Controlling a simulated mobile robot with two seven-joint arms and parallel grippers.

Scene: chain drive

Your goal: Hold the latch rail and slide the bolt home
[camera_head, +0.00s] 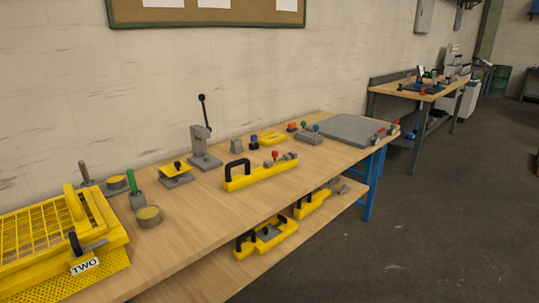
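A yellow rail (258,176), which looks like the latch rail, lies on the wooden workbench near its front edge. A black arched handle (237,164) stands on its left end. A red knob (275,154) stands toward its right end among small grey blocks (291,156); it looks like the knob of the bolt. The bolt's exact position is too small to tell. Neither of my grippers is in view, and nothing touches the rail.
A yellow mesh crate (40,245) marked TWO stands at the bench's left. A grey lever press (204,150) stands behind the rail. A grey plate (345,130) lies at the right end. Yellow parts (270,238) sit on the lower shelf. The floor on the right is clear.

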